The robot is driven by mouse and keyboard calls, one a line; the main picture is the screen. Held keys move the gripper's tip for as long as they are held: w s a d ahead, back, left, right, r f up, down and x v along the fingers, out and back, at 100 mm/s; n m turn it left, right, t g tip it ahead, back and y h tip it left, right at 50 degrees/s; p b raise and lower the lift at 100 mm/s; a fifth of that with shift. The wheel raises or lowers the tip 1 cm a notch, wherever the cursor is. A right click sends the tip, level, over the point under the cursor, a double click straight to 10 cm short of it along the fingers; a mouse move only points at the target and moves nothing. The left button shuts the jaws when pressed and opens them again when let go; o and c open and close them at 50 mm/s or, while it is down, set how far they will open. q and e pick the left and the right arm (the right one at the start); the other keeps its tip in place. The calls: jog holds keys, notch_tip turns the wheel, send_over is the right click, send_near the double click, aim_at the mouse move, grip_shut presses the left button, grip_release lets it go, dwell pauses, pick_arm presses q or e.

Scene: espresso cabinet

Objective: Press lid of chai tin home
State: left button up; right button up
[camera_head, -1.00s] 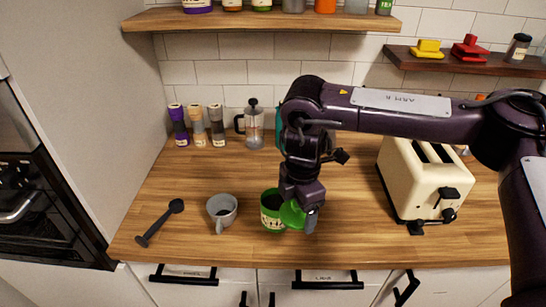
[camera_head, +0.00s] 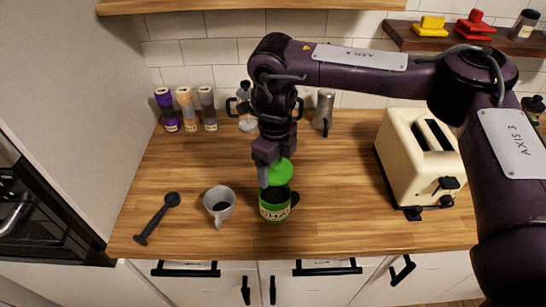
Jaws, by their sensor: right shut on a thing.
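The chai tin is a green tin (camera_head: 275,213) with a pale label, standing upright on the counter. Its top is open and the inside looks dark. My right gripper (camera_head: 265,176) is shut on the round green lid (camera_head: 281,172). It holds the lid tilted, just behind and above the tin's rim in the picture. Whether the lid touches the rim cannot be told. The fingers partly hide the lid's left edge. My left gripper is not in view.
A small black thing (camera_head: 295,199) shows at the tin's right. A cream toaster (camera_head: 412,165) stands right. Counter between tin and toaster is clear.

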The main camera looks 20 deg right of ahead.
jog(key=shift+s+f+b, duration=0.15)
jog(key=shift+f+b, duration=0.3)
jog(key=shift+b, duration=0.15)
jog(key=shift+f+b, duration=0.65)
jog(key=shift+b, duration=0.05)
notch_tip(320, 180, down, 2)
jog(key=shift+f+b, duration=0.25)
jog(key=shift+b, duration=0.7)
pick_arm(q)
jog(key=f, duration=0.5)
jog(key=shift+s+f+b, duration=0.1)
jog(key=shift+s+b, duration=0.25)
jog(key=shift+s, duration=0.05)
pick_arm(e)
jog(key=shift+f, duration=0.8)
pick_arm(q)
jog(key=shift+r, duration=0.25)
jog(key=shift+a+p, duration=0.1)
jog(key=shift+p, duration=0.25)
pick_arm(e)
jog(key=shift+f, duration=0.1)
jog(key=o, duration=1)
